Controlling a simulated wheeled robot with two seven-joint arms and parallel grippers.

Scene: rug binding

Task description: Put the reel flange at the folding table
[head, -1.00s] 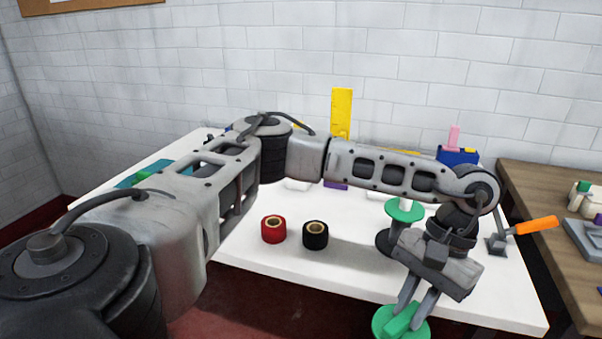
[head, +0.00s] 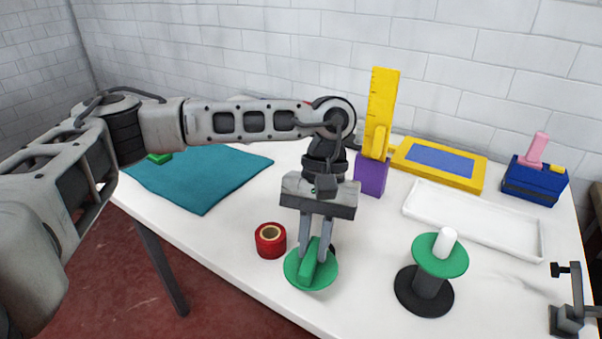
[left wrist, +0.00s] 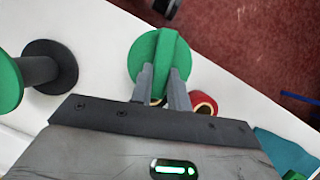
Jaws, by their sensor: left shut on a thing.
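The reel flange, a green disc with a raised green bar (head: 296,274), is in my left gripper (head: 318,250). My fingers are shut on the bar, and the disc is below the fingertips. In the head view it is over the front part of the white folding table (head: 225,232). I cannot tell whether it touches the top. In the left wrist view the flange (left wrist: 146,52) shows in front of my left fingertips (left wrist: 162,78), near the table's edge. My right gripper is not in view.
A red roll (head: 268,246) is close left of the flange; a dark roll is mostly hidden behind my fingers. A reel with a green top and black base (head: 425,303) stands at right. A teal cloth (head: 205,180), white tray (head: 470,222) and purple block (head: 370,178) are farther back.

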